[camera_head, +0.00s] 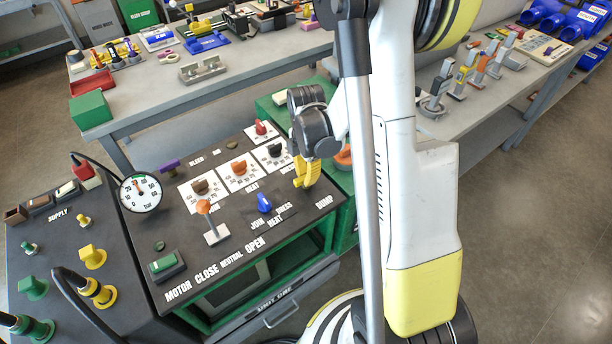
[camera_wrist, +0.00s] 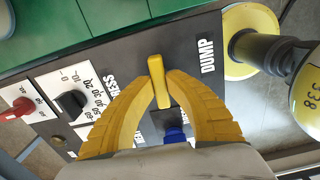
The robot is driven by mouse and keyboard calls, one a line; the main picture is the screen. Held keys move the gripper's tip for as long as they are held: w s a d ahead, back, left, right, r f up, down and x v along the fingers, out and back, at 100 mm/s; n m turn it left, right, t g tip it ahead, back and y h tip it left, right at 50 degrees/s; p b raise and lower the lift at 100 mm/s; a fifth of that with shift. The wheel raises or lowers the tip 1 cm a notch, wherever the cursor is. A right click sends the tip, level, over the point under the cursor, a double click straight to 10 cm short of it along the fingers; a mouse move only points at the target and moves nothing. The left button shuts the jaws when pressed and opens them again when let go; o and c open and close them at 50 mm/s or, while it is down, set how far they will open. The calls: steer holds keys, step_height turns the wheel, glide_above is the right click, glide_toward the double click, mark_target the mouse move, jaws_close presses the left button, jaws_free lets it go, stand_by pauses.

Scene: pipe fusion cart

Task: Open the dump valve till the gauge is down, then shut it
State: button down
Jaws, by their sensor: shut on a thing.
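The dump valve's yellow bar handle (camera_wrist: 158,82) stands next to the DUMP lettering in the wrist view. My gripper (camera_wrist: 157,98) has its yellow fingers closed on the handle, one on each side. In the head view my gripper (camera_head: 306,173) is at the right back of the black panel, and its fingers and arm hide the handle there. The round white gauge (camera_head: 140,193) stands at the panel's left edge. Its needle points roughly upward, near the middle of the scale; the exact reading is too small to tell.
The black panel (camera_head: 190,262) carries a blue knob (camera_head: 264,203), an orange-topped lever (camera_head: 204,208) and several dials close to my gripper. A supply unit (camera_head: 55,240) with cables is at left. Workbenches with loose items (camera_head: 205,70) stand behind. Floor is open at right.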

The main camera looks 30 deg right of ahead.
steer(key=m, duration=0.4)
steer(key=shift+b, duration=0.4)
steer(key=m, duration=0.4)
steer(key=shift+b, duration=0.3)
steer(key=m, duration=0.5)
steer(key=shift+b, duration=0.3)
steer(key=shift+m, duration=1.8)
steer(key=c, duration=1.4)
jaws_free()
